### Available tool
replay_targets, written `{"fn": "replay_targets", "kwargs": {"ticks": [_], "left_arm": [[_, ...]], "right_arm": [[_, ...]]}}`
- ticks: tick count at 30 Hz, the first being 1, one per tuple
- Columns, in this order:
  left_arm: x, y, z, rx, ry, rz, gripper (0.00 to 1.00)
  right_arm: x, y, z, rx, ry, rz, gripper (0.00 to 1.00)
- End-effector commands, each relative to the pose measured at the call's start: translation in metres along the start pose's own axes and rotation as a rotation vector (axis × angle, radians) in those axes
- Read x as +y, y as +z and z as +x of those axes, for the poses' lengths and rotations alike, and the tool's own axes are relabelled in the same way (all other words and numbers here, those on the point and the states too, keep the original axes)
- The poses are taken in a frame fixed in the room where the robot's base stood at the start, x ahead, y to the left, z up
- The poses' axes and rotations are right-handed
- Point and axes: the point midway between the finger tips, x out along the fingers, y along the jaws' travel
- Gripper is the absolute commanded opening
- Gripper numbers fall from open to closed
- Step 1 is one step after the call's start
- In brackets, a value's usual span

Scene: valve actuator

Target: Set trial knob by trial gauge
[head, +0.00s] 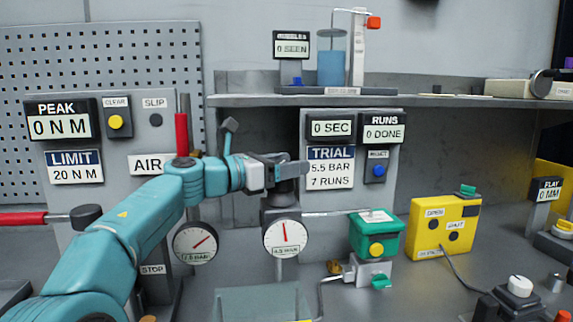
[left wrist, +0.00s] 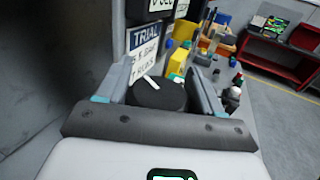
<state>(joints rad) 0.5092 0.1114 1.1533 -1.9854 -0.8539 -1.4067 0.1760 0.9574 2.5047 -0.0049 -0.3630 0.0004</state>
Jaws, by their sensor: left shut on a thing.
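My left gripper (head: 296,170) reaches in from the left and is shut on the dark round trial knob (left wrist: 157,94). In the left wrist view the knob sits between the two fingers, with a white pointer mark on its top. The trial sign (head: 331,167) reads 5.5 BAR, 7 RUNS. My right gripper is in neither view.
A second gauge (head: 195,242) is at the left, its needle tilted up right. A green box (head: 375,238) and a yellow box (head: 445,226) stand to the right. A shelf (head: 430,101) runs above. A clear bin (head: 262,303) is in front.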

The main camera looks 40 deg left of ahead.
Motion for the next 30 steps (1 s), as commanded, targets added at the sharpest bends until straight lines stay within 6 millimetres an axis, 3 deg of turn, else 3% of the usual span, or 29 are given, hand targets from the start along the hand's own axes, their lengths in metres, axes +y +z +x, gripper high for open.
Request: {"fn": "replay_targets", "kwargs": {"ticks": [1,3,12,24,30], "left_arm": [[0.0,-0.001,0.0,0.001,-0.001,-0.001,0.73],[0.0,-0.001,0.0,0.001,0.0,-0.001,0.87],[0.0,-0.001,-0.003,0.001,0.001,0.0,0.87],[0.001,-0.001,-0.066,0.001,0.003,-0.001,0.87],[0.0,-0.001,-0.075,0.001,0.0,-0.001,0.87]], "right_arm": [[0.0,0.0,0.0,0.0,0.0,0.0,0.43],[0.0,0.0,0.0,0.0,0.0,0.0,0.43],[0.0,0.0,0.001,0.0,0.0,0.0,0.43],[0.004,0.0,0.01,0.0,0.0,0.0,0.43],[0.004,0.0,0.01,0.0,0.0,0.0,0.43]]}}
